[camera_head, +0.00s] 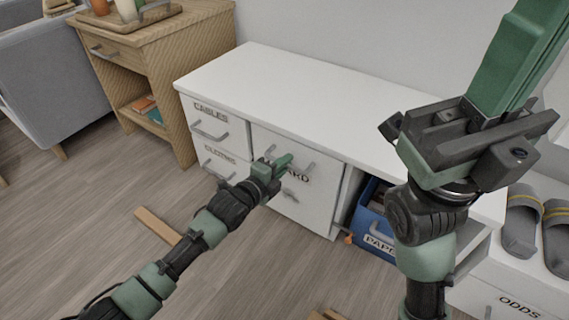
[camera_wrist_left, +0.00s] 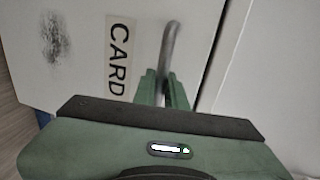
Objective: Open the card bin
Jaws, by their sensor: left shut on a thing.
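The card bin (camera_head: 316,205) is a white front in the middle of the white shelf desk, with a CARD label partly hidden by my gripper. In the left wrist view its front (camera_wrist_left: 75,75) shows the whole label, a grey bar handle (camera_wrist_left: 169,45) and a dark smudge. The bin looks shut or nearly so; a thin dark seam runs along its edge. My left gripper (camera_head: 284,161) is at the handle, its green fingers (camera_wrist_left: 163,90) on either side of the bar, shut on it. My right gripper (camera_head: 510,55) is raised in the foreground, pointing up; its jaw gap is unclear.
CABLES (camera_head: 222,112) and CLOTHS (camera_head: 213,163) drawers are left of the bin. A blue PAPER bin (camera_head: 371,222) stands right of it. Slippers (camera_head: 521,226) lie on a white unit marked ODDS. A wooden strip (camera_head: 158,226) lies on the floor. A wooden cabinet (camera_head: 165,75) stands left.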

